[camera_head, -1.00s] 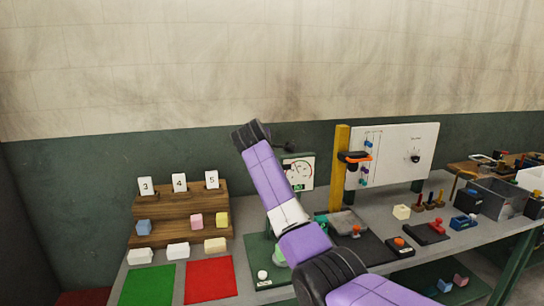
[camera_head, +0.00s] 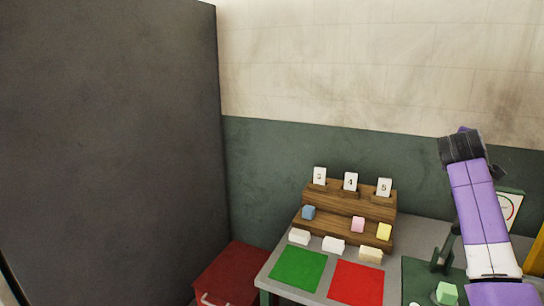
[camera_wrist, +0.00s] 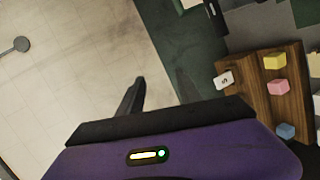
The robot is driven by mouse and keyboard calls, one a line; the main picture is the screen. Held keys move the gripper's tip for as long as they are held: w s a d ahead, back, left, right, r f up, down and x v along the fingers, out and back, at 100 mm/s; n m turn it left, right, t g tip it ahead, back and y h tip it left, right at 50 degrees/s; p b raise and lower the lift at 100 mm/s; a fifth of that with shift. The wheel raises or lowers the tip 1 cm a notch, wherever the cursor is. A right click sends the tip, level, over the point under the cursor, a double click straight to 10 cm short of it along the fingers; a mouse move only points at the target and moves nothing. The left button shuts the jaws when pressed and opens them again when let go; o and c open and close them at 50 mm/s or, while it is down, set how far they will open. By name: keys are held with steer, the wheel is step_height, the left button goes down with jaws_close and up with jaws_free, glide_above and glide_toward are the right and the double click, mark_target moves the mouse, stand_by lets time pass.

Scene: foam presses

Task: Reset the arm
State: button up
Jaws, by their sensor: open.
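My purple arm rises at the right of the head view, beside the workbench; its jaws are not clear there. In the wrist view my gripper (camera_wrist: 160,95) shows two dark fingers standing well apart, with nothing between them. Beyond the fingers are the pale wall and the green lower wall. The wooden stepped rack (camera_head: 345,208) stands to the left of my arm in the head view and at the right edge of the wrist view. It carries number cards and blue, pink and yellow blocks (camera_head: 384,231). My gripper touches none of them.
A green mat (camera_head: 298,268) and a red mat (camera_head: 356,282) lie at the bench front, with white and cream blocks behind them. A green block (camera_head: 446,293) sits near my arm. A red cabinet (camera_head: 232,274) and a tall grey panel (camera_head: 110,150) stand left.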

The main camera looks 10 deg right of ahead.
steer(key=s+a+f+m+t+y+b, duration=0.1)
steer(key=s+a+f+m+t+y, duration=0.15)
steer(key=a+f+t, duration=0.65)
steer(key=s+a+f+m+y+b, duration=0.2)
steer(key=s+a+f+y, duration=0.1)
steer(key=s+a+f, duration=1)
steer(key=s+a+f+g+y+b, duration=0.1)
steer(key=s+a+f, duration=0.3)
steer(key=s, duration=1)
steer(key=s+a+f+m+g+y+b, duration=0.1)
steer(key=s+a+f, duration=0.4)
steer(key=s, duration=0.9)
steer(key=s+a+f+m+g+y+b, duration=0.1)
steer(key=s+a+f, duration=0.4)
steer(key=s, duration=1)
steer(key=a+g+y+b, duration=0.1)
steer(key=a+y, duration=0.1)
steer(key=a, duration=0.1)
steer(key=shift+f, duration=0.15)
